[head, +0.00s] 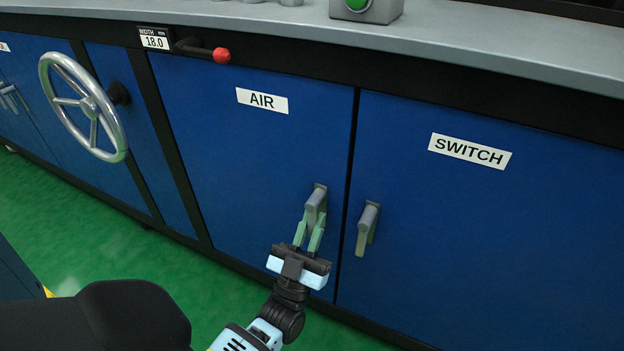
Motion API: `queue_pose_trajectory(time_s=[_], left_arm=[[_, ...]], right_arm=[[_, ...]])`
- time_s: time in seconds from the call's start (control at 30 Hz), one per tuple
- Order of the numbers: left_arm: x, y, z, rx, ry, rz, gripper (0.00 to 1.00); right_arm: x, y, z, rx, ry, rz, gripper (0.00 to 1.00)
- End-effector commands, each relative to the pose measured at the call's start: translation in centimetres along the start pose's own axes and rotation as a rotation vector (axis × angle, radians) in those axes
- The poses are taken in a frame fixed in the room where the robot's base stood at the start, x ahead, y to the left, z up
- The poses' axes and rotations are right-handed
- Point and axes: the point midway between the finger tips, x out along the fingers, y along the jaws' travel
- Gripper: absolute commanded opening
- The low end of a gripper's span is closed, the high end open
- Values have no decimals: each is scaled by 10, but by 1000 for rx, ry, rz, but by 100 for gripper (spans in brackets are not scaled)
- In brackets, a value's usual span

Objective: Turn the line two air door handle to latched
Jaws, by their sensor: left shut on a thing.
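The blue air door (255,160) carries a white label reading AIR (262,100). Its grey handle (317,197) sits near the door's right edge, low down. My left gripper (312,225) comes up from below, and its green fingers are shut on the handle. The fingers hide the handle's lower part. The handle's visible upper part points roughly up and down, with a slight lean. My right gripper is not in view.
The switch door (480,230) is to the right, with its own grey handle (367,228) close to my left gripper. A handwheel (84,105) and a red-knobbed lever (221,55) stick out at the left. Green floor (90,235) is open in front.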

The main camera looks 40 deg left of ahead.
Motion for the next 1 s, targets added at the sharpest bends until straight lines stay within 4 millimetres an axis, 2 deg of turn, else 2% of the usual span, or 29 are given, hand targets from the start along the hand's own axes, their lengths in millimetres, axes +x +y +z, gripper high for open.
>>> queue_pose_trajectory(time_s=[0.23,0.27,0.43,0.77,1.0], left_arm=[[0,0,0,-6,1,-3,0],[0,0,0,-6,1,-3,16],[0,0,0,-5,1,-2,36],[-3,0,0,-3,-1,-1,36],[-36,0,0,-3,-4,-1,36]], right_arm=[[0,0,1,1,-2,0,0],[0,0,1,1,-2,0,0],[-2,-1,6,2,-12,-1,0],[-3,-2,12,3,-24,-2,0],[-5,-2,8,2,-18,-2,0]])
